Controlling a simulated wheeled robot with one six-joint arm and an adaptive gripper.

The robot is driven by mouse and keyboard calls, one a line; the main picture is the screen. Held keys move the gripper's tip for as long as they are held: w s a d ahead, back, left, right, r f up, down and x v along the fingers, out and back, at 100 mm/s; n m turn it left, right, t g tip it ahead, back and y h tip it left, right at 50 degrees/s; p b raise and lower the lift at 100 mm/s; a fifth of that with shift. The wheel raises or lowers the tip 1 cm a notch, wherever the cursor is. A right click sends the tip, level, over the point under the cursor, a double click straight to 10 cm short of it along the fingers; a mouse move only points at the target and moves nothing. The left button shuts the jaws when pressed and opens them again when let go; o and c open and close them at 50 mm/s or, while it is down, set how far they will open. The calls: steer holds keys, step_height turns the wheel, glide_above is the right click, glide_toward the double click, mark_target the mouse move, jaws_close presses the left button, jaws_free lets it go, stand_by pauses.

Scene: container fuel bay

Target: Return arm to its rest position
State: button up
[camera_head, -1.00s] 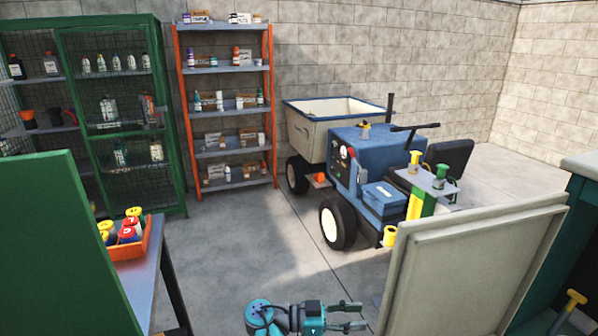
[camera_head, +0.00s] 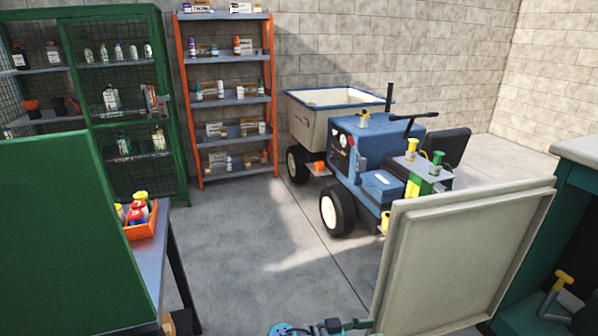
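My gripper (camera_head: 360,329) shows only at the bottom edge of the head view, with the teal wrist to its left. One dark finger is visible, pointing right towards the pale panel. It sits off to the upper side of the gripper body, as it does when the two fingers are spread. The other finger is cut off by the frame edge. I see nothing held. Most of my arm is out of view.
A pale panel (camera_head: 465,250) stands close right of my gripper. A green panel (camera_head: 70,230) and a table with an orange bin (camera_head: 150,222) are at left. A blue vehicle (camera_head: 375,145) stands behind. Floor between is clear.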

steer(key=s+d+f+n+t+y, duration=0.25)
steer(key=s+f+n, duration=0.2)
steer(key=f, duration=0.35)
steer(key=s+d+f+n+t+y, duration=0.1)
steer(key=s+d+f+n+y, duration=0.3)
steer(key=f, duration=0.5)
steer(key=s+f+n+t+y, duration=0.1)
steer(key=s+f+n+y, duration=0.15)
steer(key=s, duration=0.55)
steer(key=s+f+n+t+y, duration=0.1)
steer(key=s+f+y, duration=0.15)
steer(key=s, duration=0.65)
steer(key=s+a+r+n+t+y, duration=0.1)
steer(key=s+a+r+y, duration=0.1)
steer(key=s+r, duration=0.35)
steer(key=s+a+r+n+t+y, duration=0.1)
steer(key=s+a+r+y, duration=0.15)
steer(key=s, duration=0.55)
steer(key=s+r+t, duration=0.2)
steer(key=s+r, duration=0.2)
steer(key=r, duration=0.6)
steer(key=s+a+r+t, duration=0.1)
steer(key=s+r+t, duration=0.1)
steer(key=r, duration=0.8)
steer(key=shift+s+r+m, duration=0.15)
steer(key=shift+s+m, duration=0.15)
steer(key=shift+s, duration=0.55)
steer(key=shift+d, duration=0.1)
